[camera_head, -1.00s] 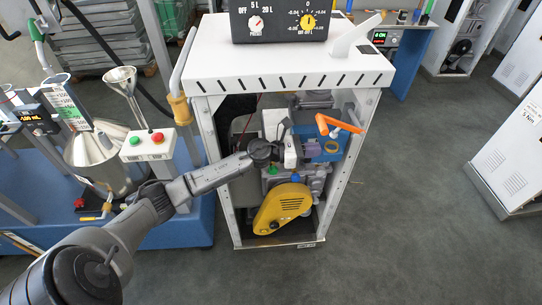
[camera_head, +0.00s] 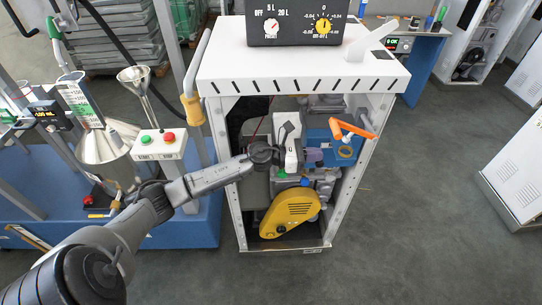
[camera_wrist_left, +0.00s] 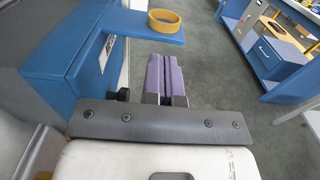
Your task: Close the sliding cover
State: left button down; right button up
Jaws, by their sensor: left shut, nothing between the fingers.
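My left gripper (camera_head: 315,156) reaches into the open front of a white dispenser cabinet (camera_head: 232,205). Its purple fingers are shut with nothing between them, as the left wrist view shows (camera_wrist_left: 166,78). They are beside a blue housing (camera_head: 318,138), which fills the left of the wrist view (camera_wrist_left: 55,62). A blue ledge (camera_wrist_left: 142,30) juts from this housing above the fingers and carries a yellow ring (camera_wrist_left: 165,20). I cannot tell which part is the sliding cover, or whether the fingers touch the housing. My right gripper is out of view.
An orange lever (camera_head: 352,130) stands at the cabinet's right opening. A yellow guard (camera_head: 290,212) sits low inside. A blue station with a steel hopper (camera_head: 103,150) and button box (camera_head: 158,146) is at left. The floor (camera_head: 410,200) at right is clear.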

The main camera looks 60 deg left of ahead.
pick_arm(q)
jog(key=v, duration=1)
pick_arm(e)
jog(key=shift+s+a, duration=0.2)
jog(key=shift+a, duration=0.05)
pick_arm(q)
jog(key=shift+s+a, duration=0.1)
